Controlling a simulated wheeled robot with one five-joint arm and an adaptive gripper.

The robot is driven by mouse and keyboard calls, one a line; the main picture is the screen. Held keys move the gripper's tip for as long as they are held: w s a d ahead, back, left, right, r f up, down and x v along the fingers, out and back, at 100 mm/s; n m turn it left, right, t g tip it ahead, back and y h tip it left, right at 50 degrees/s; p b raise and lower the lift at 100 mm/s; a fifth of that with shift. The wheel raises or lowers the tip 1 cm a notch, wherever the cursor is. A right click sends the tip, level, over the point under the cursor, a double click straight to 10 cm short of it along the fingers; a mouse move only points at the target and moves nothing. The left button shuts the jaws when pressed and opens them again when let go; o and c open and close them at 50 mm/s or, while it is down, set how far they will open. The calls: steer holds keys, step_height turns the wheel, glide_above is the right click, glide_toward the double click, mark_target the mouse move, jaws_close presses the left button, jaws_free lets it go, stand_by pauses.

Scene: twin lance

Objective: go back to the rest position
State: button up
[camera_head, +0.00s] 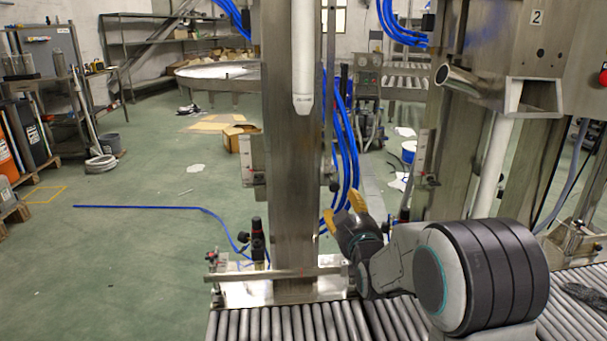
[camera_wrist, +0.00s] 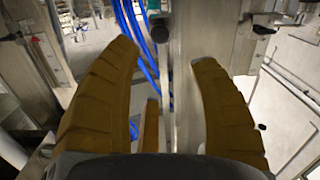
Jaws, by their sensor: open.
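My gripper (camera_head: 345,210) is in the head view, right of the middle, at the end of my grey arm. It has yellow-brown fingers and is raised above the roller conveyor, close to the steel column. Blue hoses and a steel post show beyond the fingers. No held object is visible.
A roller conveyor (camera_head: 300,325) runs along the bottom. A steel column (camera_head: 290,160) stands upright behind it, with blue hoses (camera_head: 347,140) beside it. A steel machine (camera_head: 540,60) stands at right. Green floor (camera_head: 110,260) at left is mostly clear.

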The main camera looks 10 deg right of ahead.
steer(key=s+r+g+p, duration=0.4)
steer(key=s+r+p, duration=0.3)
steer(key=s+p, duration=0.3)
steer(key=s+r+m+g+p, duration=0.1)
steer(key=s+r+g+p, duration=0.4)
steer(key=s, duration=1.1)
steer(key=s+r+m+g+p, duration=0.1)
steer(key=s+r+g+p, duration=0.3)
steer(key=s+r+p, duration=0.7)
steer(key=s+p, duration=0.2)
steer(key=p, duration=0.3)
steer(key=shift+r+g, duration=0.15)
steer(key=shift+g, duration=0.25)
